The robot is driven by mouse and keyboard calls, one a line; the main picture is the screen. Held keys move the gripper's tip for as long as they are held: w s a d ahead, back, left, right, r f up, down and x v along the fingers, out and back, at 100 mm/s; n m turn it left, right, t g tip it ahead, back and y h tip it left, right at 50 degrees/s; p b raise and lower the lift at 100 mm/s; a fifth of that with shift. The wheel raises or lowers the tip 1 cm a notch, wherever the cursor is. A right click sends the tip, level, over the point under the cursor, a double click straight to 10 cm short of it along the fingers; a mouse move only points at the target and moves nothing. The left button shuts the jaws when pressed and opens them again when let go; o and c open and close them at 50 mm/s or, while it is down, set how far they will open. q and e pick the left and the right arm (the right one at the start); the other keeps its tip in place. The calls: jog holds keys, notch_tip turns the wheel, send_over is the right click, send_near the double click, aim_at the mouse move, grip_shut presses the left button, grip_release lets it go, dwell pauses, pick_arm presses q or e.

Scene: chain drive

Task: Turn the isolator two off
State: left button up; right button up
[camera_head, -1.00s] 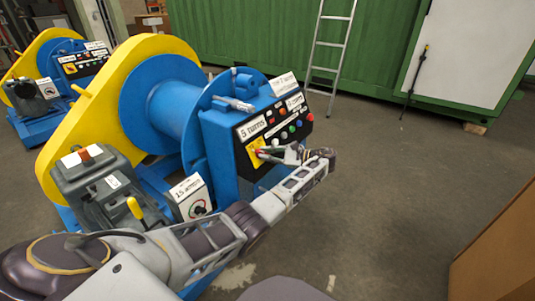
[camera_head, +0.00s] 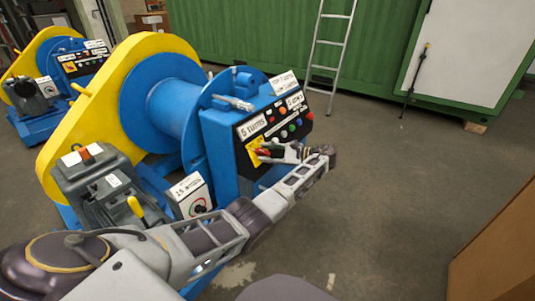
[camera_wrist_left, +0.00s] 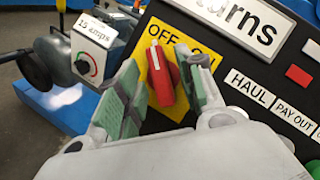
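The isolator is a red handle (camera_wrist_left: 162,76) on a yellow plate (camera_wrist_left: 150,32) marked OFF and ON, on the black panel of the blue and yellow winch. In the left wrist view the handle's upper end lies close under the word OFF. My left gripper (camera_wrist_left: 157,66) has its green-padded fingers on either side of the handle, with a gap on the left side; the right pad is close, and I cannot tell whether it touches. In the head view my left gripper (camera_head: 272,152) is at the panel and partly hides the plate. My right gripper is not in view.
A "15 amps" box (camera_head: 190,196) with a dial stands left of the panel, near my left arm. Coloured buttons (camera_head: 291,130) sit right of the isolator. A second winch (camera_head: 62,72) is at the far left. The floor to the right is clear, up to a brown box (camera_head: 500,248).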

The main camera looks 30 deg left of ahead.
pick_arm(q)
jog(key=f+v, duration=0.1)
jog(key=v, duration=0.6)
jog(key=shift+d+r, duration=0.25)
jog(key=shift+r, duration=0.25)
dwell(0.4)
dwell(0.6)
